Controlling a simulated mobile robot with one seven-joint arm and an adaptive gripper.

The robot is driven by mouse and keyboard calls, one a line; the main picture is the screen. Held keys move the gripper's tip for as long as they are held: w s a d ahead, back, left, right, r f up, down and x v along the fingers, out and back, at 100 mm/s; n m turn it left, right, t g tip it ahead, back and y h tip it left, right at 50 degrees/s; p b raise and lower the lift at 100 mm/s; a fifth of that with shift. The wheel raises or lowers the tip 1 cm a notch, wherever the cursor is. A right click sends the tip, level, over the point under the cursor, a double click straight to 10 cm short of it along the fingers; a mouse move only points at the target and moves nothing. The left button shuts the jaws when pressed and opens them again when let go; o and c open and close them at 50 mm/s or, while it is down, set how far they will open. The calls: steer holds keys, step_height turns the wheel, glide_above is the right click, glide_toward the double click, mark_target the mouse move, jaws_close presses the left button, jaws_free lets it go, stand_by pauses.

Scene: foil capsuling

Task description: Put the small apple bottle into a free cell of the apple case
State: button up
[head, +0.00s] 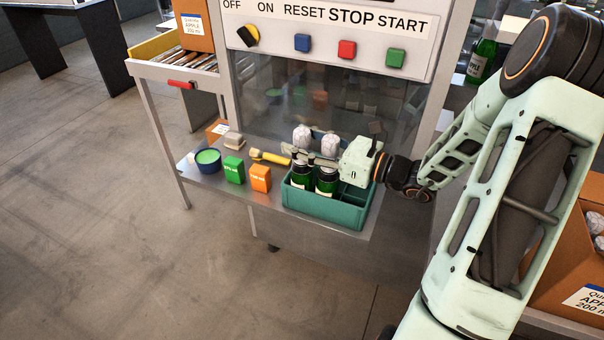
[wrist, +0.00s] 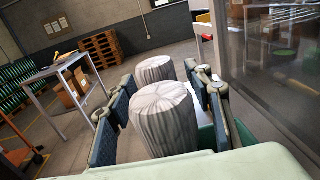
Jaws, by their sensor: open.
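Two dark green bottles with pale crinkled foil tops, a left one (head: 302,176) and a right one (head: 327,183), stand upright in a teal crate (head: 335,209). I cannot tell which is the small apple bottle. My gripper (head: 314,157) is open at the height of their necks. In the wrist view its fingers (wrist: 163,108) stand on both sides of the nearer foil top (wrist: 165,120), with the other foil top (wrist: 154,69) just beyond.
Another labelled cardboard box (head: 193,26) sits on the rollers at upper left. A blue bowl (head: 207,160), green block (head: 234,170), orange block (head: 260,178) and yellow-handled tool (head: 268,157) lie left of the crate. The machine's clear panel (head: 300,95) stands close behind.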

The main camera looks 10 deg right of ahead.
jaws_close()
stand_by(0.3)
steer(key=shift+r, duration=0.15)
